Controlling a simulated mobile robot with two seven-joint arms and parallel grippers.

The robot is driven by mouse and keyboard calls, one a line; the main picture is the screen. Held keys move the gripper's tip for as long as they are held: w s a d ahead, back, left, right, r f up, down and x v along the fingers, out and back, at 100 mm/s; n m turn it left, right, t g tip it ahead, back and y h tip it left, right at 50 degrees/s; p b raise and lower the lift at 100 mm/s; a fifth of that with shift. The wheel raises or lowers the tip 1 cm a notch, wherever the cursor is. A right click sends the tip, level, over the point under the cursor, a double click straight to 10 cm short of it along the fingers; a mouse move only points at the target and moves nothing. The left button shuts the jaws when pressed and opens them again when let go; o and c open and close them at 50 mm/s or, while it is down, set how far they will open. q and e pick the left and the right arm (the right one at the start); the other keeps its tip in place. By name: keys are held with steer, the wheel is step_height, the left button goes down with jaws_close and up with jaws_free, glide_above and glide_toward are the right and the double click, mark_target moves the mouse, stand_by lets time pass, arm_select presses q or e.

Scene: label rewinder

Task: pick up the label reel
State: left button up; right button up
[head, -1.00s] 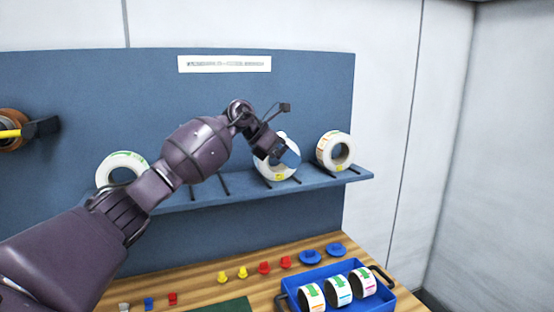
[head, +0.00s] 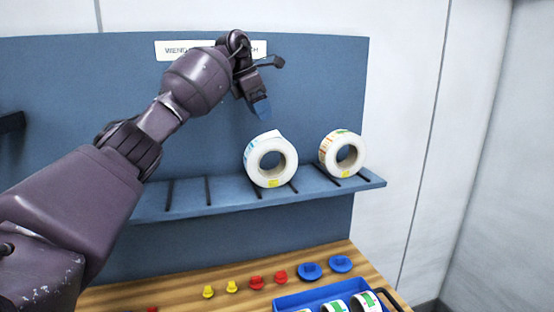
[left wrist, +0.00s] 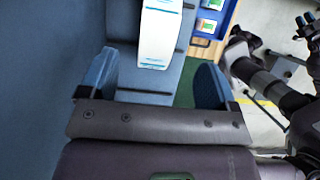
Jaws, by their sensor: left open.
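A white label reel (head: 255,162) with a yellow tag stands on the blue shelf, its round hole facing out. A second white reel (head: 327,154) stands to its right. My left gripper (head: 262,108) is above the first reel, pointing down, apart from it and empty. In the left wrist view its blue fingers (left wrist: 155,80) are spread wide. A white reel (left wrist: 160,35) shows beyond them, between their lines, with clear space before it. Dark arm parts, likely my right arm, show at the right of that view; their jaw state is unclear.
The blue shelf (head: 232,198) has dark slots and sticks out from a blue back panel (head: 330,75). Below, a wooden table (head: 190,278) holds yellow, red and blue small parts. A blue tray (head: 290,300) at the front holds several smaller rolls.

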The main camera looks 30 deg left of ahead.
mark_target(268, 136)
arm_select(q)
steer(key=shift+s+d+f, duration=0.1)
steer(key=shift+s+f, duration=0.05)
steer(key=shift+f, duration=0.3)
steer(key=x, duration=0.3)
steer(key=shift+d+f, duration=0.1)
steer(key=shift+f, duration=0.1)
steer(key=shift+a+p+x, duration=0.15)
steer(key=shift+p+x, duration=0.35)
steer(key=shift+x, duration=0.95)
steer(key=shift+a+p+x, duration=0.15)
steer(key=shift+p+x, duration=0.3)
steer(key=shift+x, duration=1)
jaws_close()
